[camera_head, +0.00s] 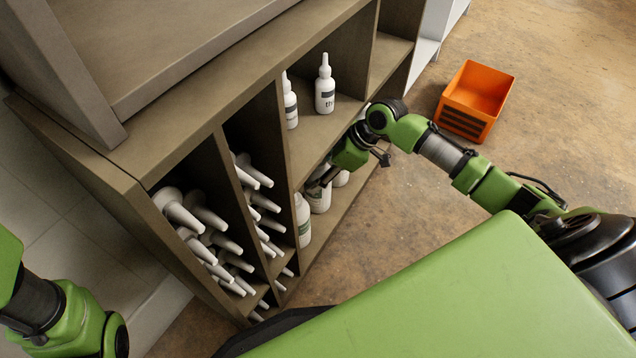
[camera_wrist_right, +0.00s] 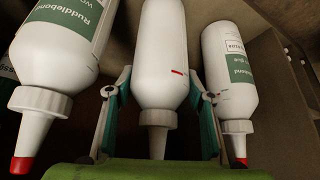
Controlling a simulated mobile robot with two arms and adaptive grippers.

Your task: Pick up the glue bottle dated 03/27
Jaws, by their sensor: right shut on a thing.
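Several white glue bottles stand on the low shelf of the cabinet; one with a green label (camera_head: 303,220) shows at the near end. My right gripper (camera_head: 322,183) reaches into this shelf. In the right wrist view, my right gripper (camera_wrist_right: 160,88) is shut on the middle bottle (camera_wrist_right: 160,50), with one finger on each side of it. This bottle appears nozzle down in that view and bears a small red mark; no date is readable. Green-labelled bottles with red tips flank it on the left (camera_wrist_right: 62,50) and right (camera_wrist_right: 230,70). My left gripper is out of view.
The cabinet (camera_head: 215,95) has a shelf above with two white bottles, one of them here (camera_head: 325,90). Several white nozzle-shaped pieces (camera_head: 205,215) fill the compartments to the left. An orange bin (camera_head: 475,98) stands on the open floor at the right.

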